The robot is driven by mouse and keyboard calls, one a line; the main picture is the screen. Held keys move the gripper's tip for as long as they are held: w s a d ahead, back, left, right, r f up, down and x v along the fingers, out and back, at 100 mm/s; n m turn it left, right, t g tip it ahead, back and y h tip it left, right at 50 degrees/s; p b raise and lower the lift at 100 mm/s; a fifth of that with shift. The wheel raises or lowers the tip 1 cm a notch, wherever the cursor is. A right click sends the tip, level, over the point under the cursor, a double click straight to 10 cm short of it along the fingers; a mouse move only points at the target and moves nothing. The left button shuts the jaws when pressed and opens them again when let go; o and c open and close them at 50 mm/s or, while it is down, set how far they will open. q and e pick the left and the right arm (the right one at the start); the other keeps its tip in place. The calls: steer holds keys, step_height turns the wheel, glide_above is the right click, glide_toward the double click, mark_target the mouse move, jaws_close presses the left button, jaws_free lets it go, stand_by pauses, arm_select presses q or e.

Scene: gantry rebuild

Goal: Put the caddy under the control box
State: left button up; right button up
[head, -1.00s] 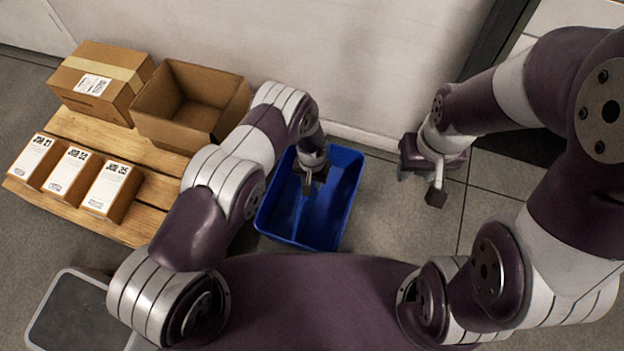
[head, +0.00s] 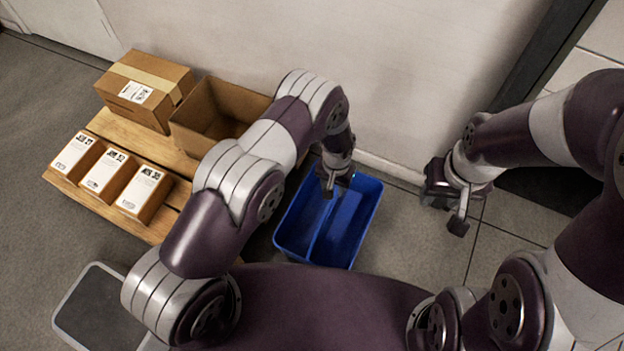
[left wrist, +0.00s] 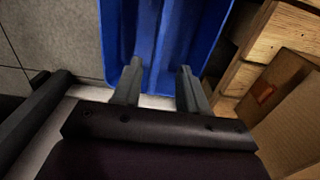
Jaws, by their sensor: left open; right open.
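The caddy (head: 368,215) is a blue open tray with a lengthwise divider, on the floor near the wall. In the left wrist view the caddy (left wrist: 200,45) fills the top middle. My left gripper (head: 332,188) is over its far part, open, pointing down. In the left wrist view the left gripper (left wrist: 158,80) has its fingers apart near the caddy's divider; I cannot tell whether they touch it. My right gripper (head: 445,212) is open and empty, to the right of the caddy and apart from it. No control box can be made out in these frames.
A wooden pallet (head: 150,228) on the left holds a taped carton (head: 150,88), an open carton (head: 185,122) and three small labelled boxes (head: 108,172). The wall (head: 400,80) runs behind the caddy. A dark frame (head: 560,50) stands at right. Floor right of the caddy is clear.

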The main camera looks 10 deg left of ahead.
arm_select(q)
steer(key=s+a+r+n, duration=0.1)
steer(key=a+r, duration=0.3)
steer(key=r, duration=0.4)
steer(key=s+a+r+t, duration=0.1)
steer(key=s+a+r, duration=0.1)
steer(key=a+r, duration=0.35)
steer(key=s+a+r+n, duration=0.1)
steer(key=a+r, duration=0.1)
steer(key=r, duration=0.7)
steer(key=s+a+r, duration=0.3)
steer(key=s+r, duration=0.1)
steer(key=s, duration=0.2)
steer(key=s+a+r+n, duration=0.1)
steer(key=s+a+r, duration=0.2)
steer(key=s, duration=0.3)
steer(key=shift+r, duration=0.4)
